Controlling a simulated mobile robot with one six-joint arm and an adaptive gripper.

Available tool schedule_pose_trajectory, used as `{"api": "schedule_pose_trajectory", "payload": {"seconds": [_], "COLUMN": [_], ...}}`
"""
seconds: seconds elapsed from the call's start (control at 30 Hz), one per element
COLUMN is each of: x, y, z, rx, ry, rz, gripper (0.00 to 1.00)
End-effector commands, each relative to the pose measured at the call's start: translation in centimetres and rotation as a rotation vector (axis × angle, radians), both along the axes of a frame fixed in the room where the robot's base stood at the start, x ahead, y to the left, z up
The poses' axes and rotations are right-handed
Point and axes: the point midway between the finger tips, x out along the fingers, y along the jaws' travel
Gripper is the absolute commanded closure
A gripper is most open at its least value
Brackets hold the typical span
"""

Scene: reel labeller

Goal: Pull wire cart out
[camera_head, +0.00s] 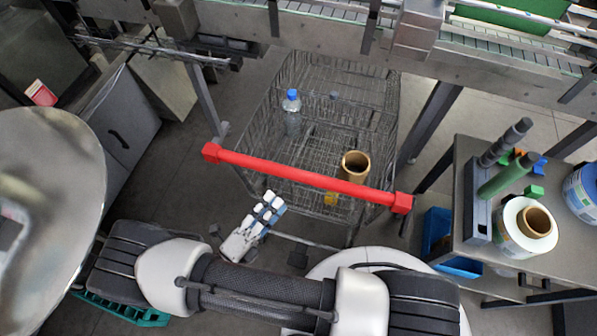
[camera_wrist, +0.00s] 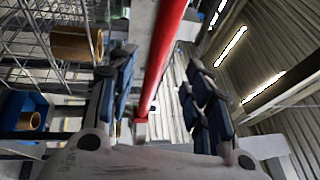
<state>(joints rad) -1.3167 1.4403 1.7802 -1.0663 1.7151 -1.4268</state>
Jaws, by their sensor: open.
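The wire cart (camera_head: 268,115) stands on the floor under the conveyor in the head view. Its red handle bar (camera_head: 290,174) runs across its near side, with a square red block at each end. It holds a clear bottle with a blue cap (camera_head: 292,112) and a brown cardboard tube (camera_head: 354,166). My gripper (camera_head: 272,203) is open and empty, just on the near side of the bar, left of its middle. In the wrist view the red bar (camera_wrist: 166,45) appears between the spread fingers of my gripper (camera_wrist: 160,68). I see no contact; the exact gap is unclear.
The conveyor (camera_head: 330,38) spans above the cart, with a leg (camera_head: 435,120) on the right. A side table (camera_head: 575,240) with rolls stands at right, a blue bin (camera_head: 450,262) beneath it. A grey cabinet (camera_head: 118,125) stands at left.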

Motion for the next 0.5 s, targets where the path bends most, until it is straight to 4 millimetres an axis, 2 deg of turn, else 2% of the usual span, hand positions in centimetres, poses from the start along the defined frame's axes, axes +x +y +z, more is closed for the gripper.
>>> {"api": "schedule_pose_trajectory", "payload": {"seconds": [0.23, 0.5], "x": [4.0, 7.1], "y": [-3.9, -6.6], "z": [1.0, 1.8], "rx": [0.0, 0.001], "ry": [0.001, -0.001], "rz": [-0.007, -0.004], "gripper": [0.54, 0.54]}}
